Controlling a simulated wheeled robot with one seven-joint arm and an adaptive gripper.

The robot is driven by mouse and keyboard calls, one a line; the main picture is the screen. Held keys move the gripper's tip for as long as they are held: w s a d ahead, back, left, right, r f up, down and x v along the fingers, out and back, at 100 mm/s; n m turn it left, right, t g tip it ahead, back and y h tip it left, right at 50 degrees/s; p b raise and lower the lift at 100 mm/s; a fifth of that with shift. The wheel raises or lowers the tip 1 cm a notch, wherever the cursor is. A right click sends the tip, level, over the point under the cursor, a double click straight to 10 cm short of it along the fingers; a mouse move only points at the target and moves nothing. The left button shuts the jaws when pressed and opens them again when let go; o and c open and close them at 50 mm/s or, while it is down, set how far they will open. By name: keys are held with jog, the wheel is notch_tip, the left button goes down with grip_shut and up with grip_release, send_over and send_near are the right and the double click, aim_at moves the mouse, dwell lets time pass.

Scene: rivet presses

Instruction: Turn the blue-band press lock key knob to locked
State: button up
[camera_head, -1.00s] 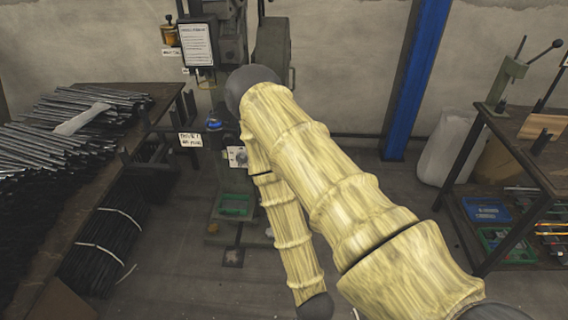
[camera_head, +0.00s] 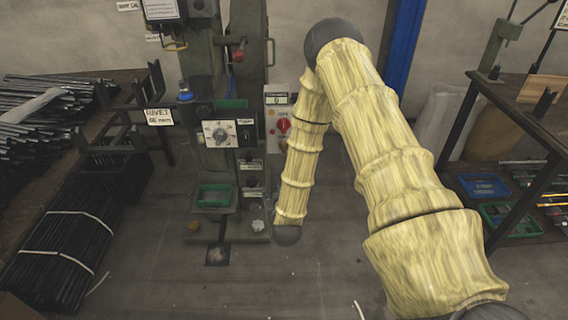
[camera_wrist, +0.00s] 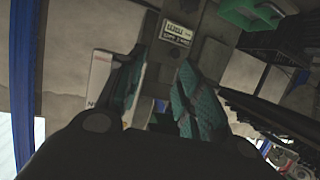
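The press (camera_head: 206,62) stands at the back left of centre in the head view. A blue-topped part (camera_head: 185,92) sits on its left side; I cannot make out a blue band. Its front carries a white plate with a round grey dial (camera_head: 219,133) and a dark panel with a small knob (camera_head: 246,133), too small to read its setting. I cannot tell for sure which is the lock key knob. My gripper (camera_wrist: 160,70) shows in the wrist view with its teal-padded fingers apart and nothing between them. A label plate (camera_wrist: 177,34) lies beyond the fingertips. The head view does not show my gripper.
A bench with metal rods (camera_head: 60,105) is left, with bundled black rods below. A green tray (camera_head: 214,197) sits low on the press. Another bench (camera_head: 520,120) is right.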

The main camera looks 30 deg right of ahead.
aim_at(284, 149)
jog(key=w+d+r+h+b, duration=0.1)
jog(key=w+d, duration=0.3)
jog(key=w+d+r+m+t+h+b, duration=0.1)
jog(key=w+d+r, duration=0.1)
jog(key=w+d, duration=0.3)
jog(key=w+d+r+m+t+h+b, duration=0.1)
jog(key=w+d+h, duration=0.1)
jog(key=w+d, duration=0.2)
jog(key=shift+w+d+r+b, duration=0.15)
jog(key=shift+w+r+b, duration=0.15)
jog(key=shift+b, duration=0.1)
grip_shut()
